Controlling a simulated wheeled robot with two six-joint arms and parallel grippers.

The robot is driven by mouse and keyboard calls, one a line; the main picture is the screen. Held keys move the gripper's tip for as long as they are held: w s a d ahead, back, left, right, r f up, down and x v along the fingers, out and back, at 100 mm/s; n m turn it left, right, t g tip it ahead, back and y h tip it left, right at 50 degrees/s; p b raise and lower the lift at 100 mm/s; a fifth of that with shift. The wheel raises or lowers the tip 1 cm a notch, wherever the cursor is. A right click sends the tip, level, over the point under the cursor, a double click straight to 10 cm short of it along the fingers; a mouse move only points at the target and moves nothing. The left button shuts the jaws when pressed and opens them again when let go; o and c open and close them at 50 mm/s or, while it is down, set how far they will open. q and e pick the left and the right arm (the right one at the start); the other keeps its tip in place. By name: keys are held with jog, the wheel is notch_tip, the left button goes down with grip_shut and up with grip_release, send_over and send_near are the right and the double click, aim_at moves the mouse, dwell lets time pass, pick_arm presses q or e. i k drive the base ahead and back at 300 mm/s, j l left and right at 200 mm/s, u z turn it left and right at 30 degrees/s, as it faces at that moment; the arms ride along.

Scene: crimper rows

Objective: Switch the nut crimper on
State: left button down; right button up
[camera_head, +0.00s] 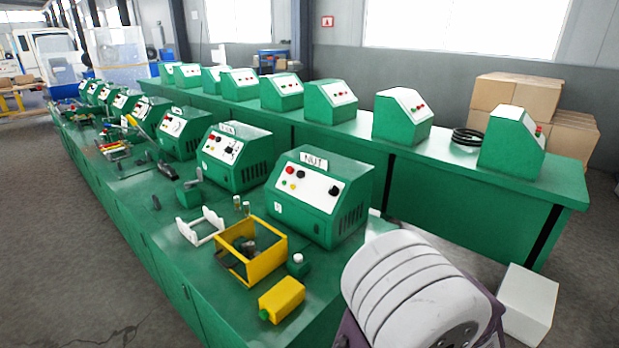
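The nut crimper (318,197) is a green box with a white sign (314,160) reading "NUT" on top. It stands at the near right end of the front green bench (165,215). Neither of my grippers is in view.
A yellow open frame (237,265), a yellow block (282,299), a small green block with a white top (298,265) and a white bracket (200,229) lie before the crimper. Similar green machines line this bench and a rear bench (440,190). Cardboard boxes (517,94) stand back right.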

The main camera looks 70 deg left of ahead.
aim_at(334, 191)
jog(key=i+j+u, duration=0.15)
jog(key=u, duration=0.3)
jog(key=i+u, duration=0.45)
jog(key=i+l+u, duration=0.1)
jog(key=i+u, duration=0.15)
jog(key=u, duration=0.15)
jog(key=i+l+u, duration=0.15)
jog(key=u, duration=0.3)
jog(key=i+l+u, duration=0.3)
jog(key=u, duration=0.15)
jog(key=i+l+u, duration=0.25)
jog(key=u, duration=0.2)
jog(key=k+l, duration=0.05)
